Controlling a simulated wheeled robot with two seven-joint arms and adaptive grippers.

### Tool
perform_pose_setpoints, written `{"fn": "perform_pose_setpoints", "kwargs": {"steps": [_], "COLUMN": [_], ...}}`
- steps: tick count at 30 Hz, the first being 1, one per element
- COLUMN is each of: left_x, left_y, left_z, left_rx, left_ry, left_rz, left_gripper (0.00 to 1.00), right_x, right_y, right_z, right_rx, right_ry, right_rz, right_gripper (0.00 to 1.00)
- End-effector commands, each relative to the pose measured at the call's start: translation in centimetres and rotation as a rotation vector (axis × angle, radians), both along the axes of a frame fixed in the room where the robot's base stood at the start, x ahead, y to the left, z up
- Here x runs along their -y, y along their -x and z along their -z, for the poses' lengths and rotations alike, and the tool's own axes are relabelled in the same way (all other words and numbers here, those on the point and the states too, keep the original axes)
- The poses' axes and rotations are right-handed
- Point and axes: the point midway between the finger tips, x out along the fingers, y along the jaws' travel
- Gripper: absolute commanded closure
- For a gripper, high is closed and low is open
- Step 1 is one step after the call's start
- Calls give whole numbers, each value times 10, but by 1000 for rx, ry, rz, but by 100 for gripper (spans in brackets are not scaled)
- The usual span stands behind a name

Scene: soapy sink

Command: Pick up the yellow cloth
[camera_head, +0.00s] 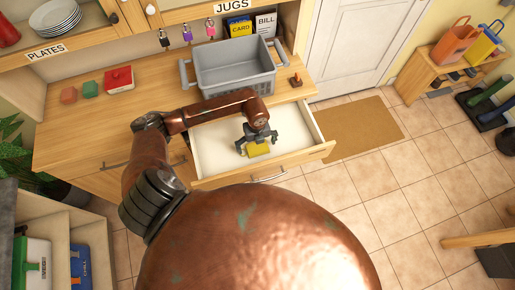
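The yellow cloth (257,150) is a small yellow piece inside the open white-lined drawer (218,158), near the drawer's front. My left gripper (258,145) reaches down into the drawer over the cloth. Its dark fingers are spread apart, one on the left and one on the right of the cloth's far part. I cannot tell whether the fingers touch the cloth. The gripper hides part of the cloth's far side. My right gripper is not in view.
A grey basket (233,72) stands on the wooden counter (110,115) behind the drawer. A red box (119,79) and small coloured blocks sit to its left. The drawer front (305,158) borders the cloth's near side. A brown mat (358,128) lies on the tiled floor.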

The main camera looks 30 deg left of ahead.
Motion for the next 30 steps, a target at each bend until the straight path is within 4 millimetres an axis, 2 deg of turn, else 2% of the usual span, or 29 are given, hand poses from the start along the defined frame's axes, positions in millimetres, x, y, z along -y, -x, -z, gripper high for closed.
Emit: {"fn": "perform_pose_setpoints", "kwargs": {"steps": [2, 20, 26, 30], "left_x": [0, -1, -1, 0], "left_y": [0, 1, 1, 0], "left_z": [0, 0, 0, -10], "left_rx": [0, -1, -2, 1], "left_ry": [0, -1, -1, -1], "left_rz": [-1, -1, -1, -1], "left_gripper": [7, 48, 49, 49], "right_x": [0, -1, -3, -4], "right_y": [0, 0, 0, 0], "right_z": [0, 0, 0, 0], "right_rx": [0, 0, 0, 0], "right_ry": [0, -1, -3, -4], "right_rz": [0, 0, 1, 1], "right_gripper": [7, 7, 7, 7]}}
